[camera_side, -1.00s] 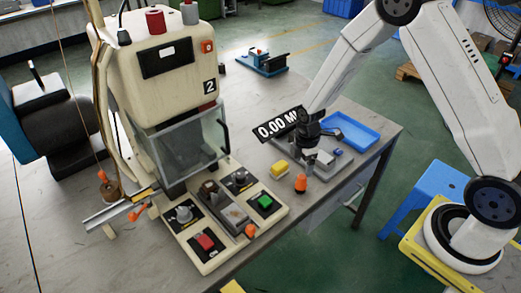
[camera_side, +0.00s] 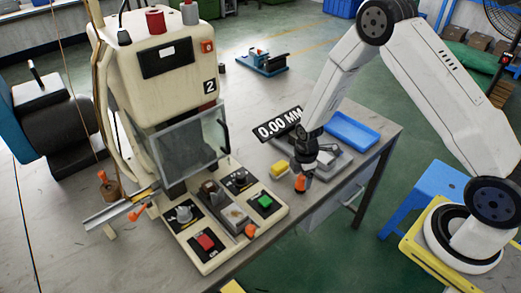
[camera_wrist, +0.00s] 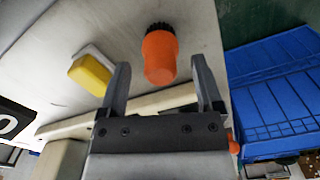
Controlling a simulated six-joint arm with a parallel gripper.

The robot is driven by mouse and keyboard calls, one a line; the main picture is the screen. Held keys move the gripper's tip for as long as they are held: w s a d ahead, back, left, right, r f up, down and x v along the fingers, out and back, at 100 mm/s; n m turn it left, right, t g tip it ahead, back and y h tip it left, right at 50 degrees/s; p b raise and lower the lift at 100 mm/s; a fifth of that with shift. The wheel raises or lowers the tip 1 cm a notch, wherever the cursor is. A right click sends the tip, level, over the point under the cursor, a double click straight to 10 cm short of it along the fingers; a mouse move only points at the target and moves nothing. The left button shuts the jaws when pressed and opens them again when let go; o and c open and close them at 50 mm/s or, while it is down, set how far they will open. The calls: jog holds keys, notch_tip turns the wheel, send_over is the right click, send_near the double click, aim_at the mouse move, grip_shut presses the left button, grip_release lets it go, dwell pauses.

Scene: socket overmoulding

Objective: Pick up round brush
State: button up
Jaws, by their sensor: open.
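The round brush has an orange handle and dark bristles. In the wrist view the round brush (camera_wrist: 159,57) stands out between and slightly beyond the fingertips of my gripper (camera_wrist: 159,68). The fingers are open, one on each side, with a visible gap to the handle. In the side view the orange brush (camera_side: 299,184) is near the table's front edge, and my gripper (camera_side: 303,172) is down right at it, partly covering it. I cannot tell whether the fingers touch it there.
A yellow-and-white block (camera_side: 279,168) lies just left of the brush. A blue tray (camera_side: 351,131) and a grey plate are behind. The control panel (camera_side: 208,253) of the cream machine (camera_side: 160,75) stands to the left. A blue stool (camera_side: 433,190) is beside the table.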

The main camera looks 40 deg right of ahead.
jog(key=shift+f, duration=0.5)
grip_shut()
